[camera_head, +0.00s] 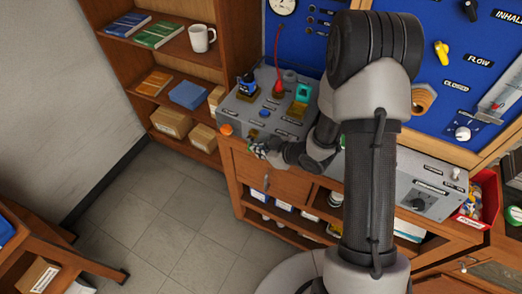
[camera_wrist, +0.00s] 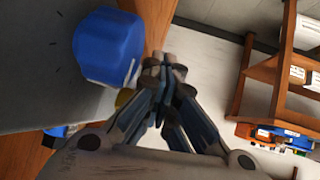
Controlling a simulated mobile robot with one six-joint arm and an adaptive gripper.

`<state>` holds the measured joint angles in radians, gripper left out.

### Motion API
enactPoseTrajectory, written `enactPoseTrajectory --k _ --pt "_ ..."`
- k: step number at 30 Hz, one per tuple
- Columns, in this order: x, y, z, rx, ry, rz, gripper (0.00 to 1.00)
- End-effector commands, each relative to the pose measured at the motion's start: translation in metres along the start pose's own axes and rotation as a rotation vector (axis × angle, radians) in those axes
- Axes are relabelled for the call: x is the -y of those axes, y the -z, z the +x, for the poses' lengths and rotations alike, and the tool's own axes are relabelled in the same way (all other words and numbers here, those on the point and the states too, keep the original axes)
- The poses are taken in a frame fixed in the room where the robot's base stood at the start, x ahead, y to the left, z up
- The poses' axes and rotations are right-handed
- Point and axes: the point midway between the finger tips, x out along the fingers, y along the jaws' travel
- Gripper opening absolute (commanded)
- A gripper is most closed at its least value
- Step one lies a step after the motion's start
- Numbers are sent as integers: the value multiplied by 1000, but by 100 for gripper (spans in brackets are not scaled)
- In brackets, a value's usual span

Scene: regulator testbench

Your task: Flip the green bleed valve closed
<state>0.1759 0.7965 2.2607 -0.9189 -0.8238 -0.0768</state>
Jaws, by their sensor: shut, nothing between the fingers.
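A green part (camera_head: 303,92) stands on the grey testbench box (camera_head: 240,107), above a yellow piece. It may be the bleed valve, but its label and handle position are too small to read. My gripper (camera_head: 257,150) is at the front edge of the bench, below and left of the green part and apart from it. In the wrist view my gripper (camera_wrist: 166,72) has its fingertips together with nothing between them. A blue knob (camera_wrist: 108,45) is close to the left of the fingers. The green part does not show in the wrist view.
On the box are a small blue knob (camera_head: 264,113), an orange knob (camera_head: 226,129), a red lever (camera_head: 278,88) and a blue-black fitting (camera_head: 247,84). A wooden shelf (camera_head: 160,60) stands behind at left. The tiled floor (camera_head: 160,240) in front is clear.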

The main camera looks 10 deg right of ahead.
Motion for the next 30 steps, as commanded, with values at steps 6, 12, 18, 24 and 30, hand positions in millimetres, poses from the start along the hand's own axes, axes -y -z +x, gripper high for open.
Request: enactPoseTrajectory --k 6,12,18,24,30 --pt "1 4 2 -9 3 -8 0" --pt "-1 4 -15 -10 -1 -7 0" --pt "-2 2 -58 -7 -5 -2 0" --pt "-2 0 -98 -6 -5 -1 0" --pt "-1 -1 -120 -5 -2 -1 0"
